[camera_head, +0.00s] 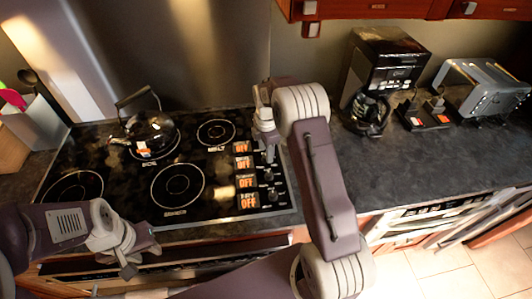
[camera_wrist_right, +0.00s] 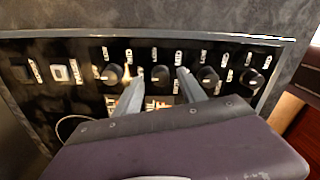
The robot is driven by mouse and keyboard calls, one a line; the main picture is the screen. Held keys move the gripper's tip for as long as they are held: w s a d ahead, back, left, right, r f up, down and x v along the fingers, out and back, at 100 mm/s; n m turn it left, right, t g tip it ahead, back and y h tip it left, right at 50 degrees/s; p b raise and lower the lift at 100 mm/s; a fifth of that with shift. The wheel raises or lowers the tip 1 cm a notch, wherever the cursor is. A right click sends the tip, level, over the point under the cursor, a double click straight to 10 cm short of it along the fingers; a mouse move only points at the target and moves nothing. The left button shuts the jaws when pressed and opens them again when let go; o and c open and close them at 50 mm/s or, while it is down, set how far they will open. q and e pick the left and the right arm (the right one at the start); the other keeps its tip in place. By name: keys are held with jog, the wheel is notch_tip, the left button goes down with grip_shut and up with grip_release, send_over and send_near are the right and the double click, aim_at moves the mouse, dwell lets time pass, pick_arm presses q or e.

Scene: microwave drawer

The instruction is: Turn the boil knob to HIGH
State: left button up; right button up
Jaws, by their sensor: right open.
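The stove's black control panel (camera_head: 262,203) runs along the right side of the cooktop, with several round knobs and orange displays reading OFF. The small labels are too blurred to tell which knob is boil. My right gripper (camera_head: 268,150) is over the panel's far end in the head view. In the right wrist view my right gripper (camera_wrist_right: 160,80) is open, its fingers spread on either side of one black knob (camera_wrist_right: 160,73). Contact cannot be told. Neighbouring knobs stand to the left (camera_wrist_right: 112,74) and right (camera_wrist_right: 207,76). My left gripper (camera_head: 126,258) is at the cooktop's front left, holding nothing visible.
A dark kettle (camera_head: 151,133) stands on the back left burner. A coffee maker (camera_head: 384,62) and a toaster (camera_head: 490,88) are on the counter at the right. The counter (camera_head: 430,160) in front of them is mostly clear. Red cabinets hang above.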

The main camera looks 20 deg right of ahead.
jog(key=shift+a+f, duration=0.15)
jog(key=shift+f, duration=0.75)
grip_shut()
